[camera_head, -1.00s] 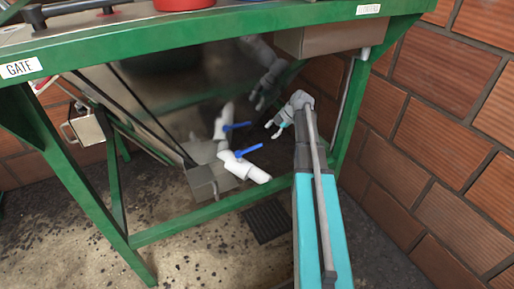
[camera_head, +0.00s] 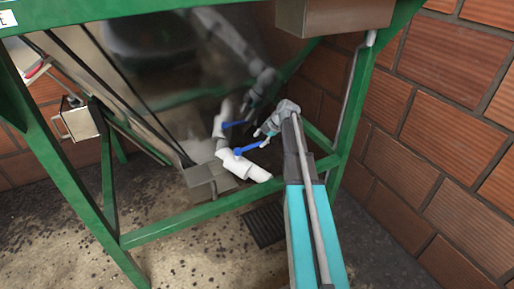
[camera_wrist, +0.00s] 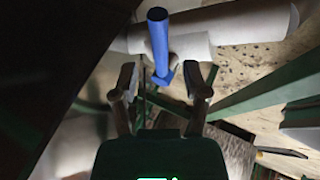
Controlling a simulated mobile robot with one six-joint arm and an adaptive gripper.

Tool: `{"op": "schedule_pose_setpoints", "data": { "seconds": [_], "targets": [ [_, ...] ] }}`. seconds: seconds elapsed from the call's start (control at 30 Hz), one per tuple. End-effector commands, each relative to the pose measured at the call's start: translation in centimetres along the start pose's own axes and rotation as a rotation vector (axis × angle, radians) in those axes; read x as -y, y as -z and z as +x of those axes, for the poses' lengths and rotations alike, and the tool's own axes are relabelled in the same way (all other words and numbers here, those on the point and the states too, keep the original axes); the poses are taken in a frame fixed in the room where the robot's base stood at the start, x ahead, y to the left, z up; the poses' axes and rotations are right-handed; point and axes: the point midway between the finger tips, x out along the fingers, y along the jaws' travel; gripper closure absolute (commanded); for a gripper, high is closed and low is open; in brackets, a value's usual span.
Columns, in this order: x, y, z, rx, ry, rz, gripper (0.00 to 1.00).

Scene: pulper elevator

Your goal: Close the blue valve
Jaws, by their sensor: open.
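The blue valve handle (camera_head: 250,147) sits on a white pipe (camera_head: 242,168) under the green frame. It points up and to the right from the pipe. In the wrist view, the blue handle (camera_wrist: 161,45) stands upright in the picture, in front of the white pipe (camera_wrist: 230,27). My gripper (camera_head: 262,137) is at the handle's right end. In the wrist view, my gripper (camera_wrist: 166,80) is open. The lower end of the handle shows between the two fingertips. I cannot tell whether the fingers touch it.
A shiny metal panel (camera_head: 165,65) behind the pipe reflects my arm, the pipe and the handle. A green crossbar (camera_head: 190,217) runs low in front. A green leg (camera_head: 350,115) and a brick wall (camera_head: 440,130) are on the right. A floor grate (camera_head: 263,225) lies below.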

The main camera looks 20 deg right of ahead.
Motion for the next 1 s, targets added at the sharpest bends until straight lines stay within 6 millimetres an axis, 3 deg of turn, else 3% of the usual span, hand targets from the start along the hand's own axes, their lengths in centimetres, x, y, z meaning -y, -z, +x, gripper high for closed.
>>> {"op": "schedule_pose_setpoints", "data": {
  "seconds": [0.3, 0.83, 1.0],
  "targets": [
    [0.1, -0.1, 2.8, 0.0, 0.0, -0.001, 0.41],
    [0.0, 0.0, 3.3, 0.0, 0.0, 0.0, 0.41],
    [0.0, 0.0, 3.3, 0.0, 0.0, 0.0, 0.7]
  ]
}}
